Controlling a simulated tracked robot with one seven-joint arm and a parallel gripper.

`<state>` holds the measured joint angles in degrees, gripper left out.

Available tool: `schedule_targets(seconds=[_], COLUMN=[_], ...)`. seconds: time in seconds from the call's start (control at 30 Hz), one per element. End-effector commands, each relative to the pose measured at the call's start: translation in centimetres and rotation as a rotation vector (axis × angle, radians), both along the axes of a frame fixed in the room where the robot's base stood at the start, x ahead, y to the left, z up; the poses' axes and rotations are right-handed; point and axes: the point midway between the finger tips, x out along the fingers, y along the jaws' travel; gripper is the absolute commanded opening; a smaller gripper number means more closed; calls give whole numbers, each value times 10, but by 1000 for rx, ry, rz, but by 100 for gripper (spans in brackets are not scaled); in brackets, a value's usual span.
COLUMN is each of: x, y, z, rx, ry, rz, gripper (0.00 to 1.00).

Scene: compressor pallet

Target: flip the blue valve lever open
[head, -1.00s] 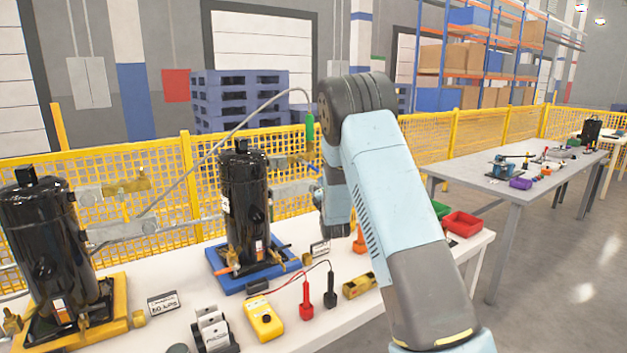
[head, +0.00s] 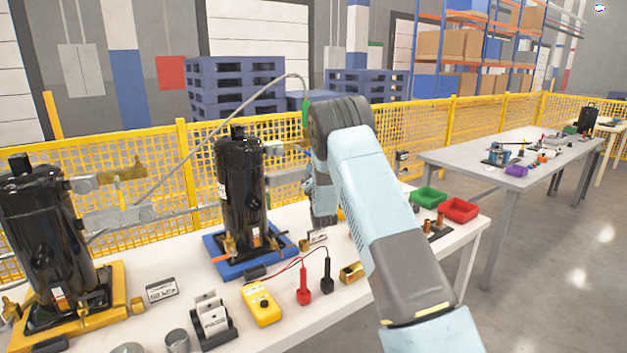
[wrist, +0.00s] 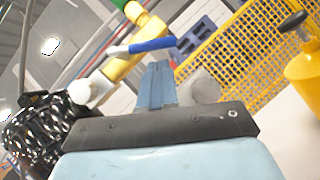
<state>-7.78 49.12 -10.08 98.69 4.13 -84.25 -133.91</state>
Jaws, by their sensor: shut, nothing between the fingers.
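The blue valve lever (wrist: 152,45) shows in the wrist view, on a brass valve (wrist: 118,68). It lies nearly level across the picture, just beyond my fingertips. My gripper (wrist: 156,68) is shut and empty, its two blue-grey fingers together and pointing at the lever. A narrow gap shows between fingertips and lever; whether they touch is hard to tell.
A second black compressor (head: 48,240) stands left on a yellow base. The white table (head: 215,280) holds a yellow meter (head: 261,305) with probes, a green bin (head: 428,196) and a red bin (head: 460,210). In the wrist view, a yellow bottle (wrist: 308,85) stands right of my gripper.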

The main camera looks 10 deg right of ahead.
Motion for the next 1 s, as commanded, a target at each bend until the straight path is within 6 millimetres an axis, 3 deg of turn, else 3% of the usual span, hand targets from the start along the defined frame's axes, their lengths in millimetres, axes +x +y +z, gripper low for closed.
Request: schedule_targets(seconds=[0.3,1.0], x=[23,26], y=[0,-2], z=[11,14], rx=[1,-51], ry=[1,-19], rz=[0,1], gripper=[0,0])
